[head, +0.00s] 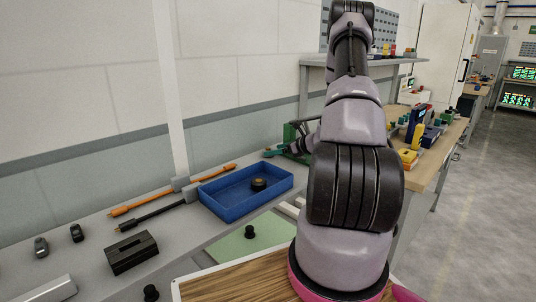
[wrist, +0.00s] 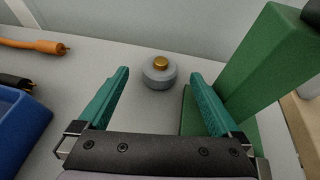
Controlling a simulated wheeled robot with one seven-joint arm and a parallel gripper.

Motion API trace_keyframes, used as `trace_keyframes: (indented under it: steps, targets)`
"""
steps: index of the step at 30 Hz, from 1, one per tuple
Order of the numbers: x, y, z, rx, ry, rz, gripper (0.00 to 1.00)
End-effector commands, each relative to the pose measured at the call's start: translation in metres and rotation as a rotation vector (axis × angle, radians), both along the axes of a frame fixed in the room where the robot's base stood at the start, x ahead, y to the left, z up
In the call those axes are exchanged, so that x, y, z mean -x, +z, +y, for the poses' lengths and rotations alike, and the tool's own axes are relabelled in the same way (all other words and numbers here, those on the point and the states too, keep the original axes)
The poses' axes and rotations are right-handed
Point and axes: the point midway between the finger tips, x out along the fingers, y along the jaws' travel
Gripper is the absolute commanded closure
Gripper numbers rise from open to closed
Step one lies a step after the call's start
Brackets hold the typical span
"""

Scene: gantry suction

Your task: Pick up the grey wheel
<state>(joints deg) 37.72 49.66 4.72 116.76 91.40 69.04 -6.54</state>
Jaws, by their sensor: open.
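The grey wheel (wrist: 158,76), a short round piece with a brass knob on top, stands on the grey bench top in the wrist view. My gripper (wrist: 160,74) is open, with one teal finger to the left of the wheel and one to the right. In the picture the wheel lies between and slightly beyond the fingertips, with a gap on both sides. No contact shows. In the head view my arm covers much of the area, and I cannot make out the wheel; a teal finger shows by the green stand.
A green stand (wrist: 258,70) rises close to the right finger. A blue tray (head: 222,205) holds a dark round piece with a brass top (head: 259,184). An orange rod (head: 150,201) and a black rod (head: 155,214) lie left of the tray. A wall runs behind the bench.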

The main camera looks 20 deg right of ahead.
Motion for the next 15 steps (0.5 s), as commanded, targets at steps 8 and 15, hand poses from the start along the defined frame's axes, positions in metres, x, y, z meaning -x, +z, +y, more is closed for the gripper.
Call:
trace_keyframes:
  steps: [8, 15]
  targets:
    - [-0.027, -0.013, 0.014, 0.001, 0.001, 0.001, 0.01]
    - [-0.027, -0.012, 0.014, 0.001, 0.001, 0.001, 0.28]
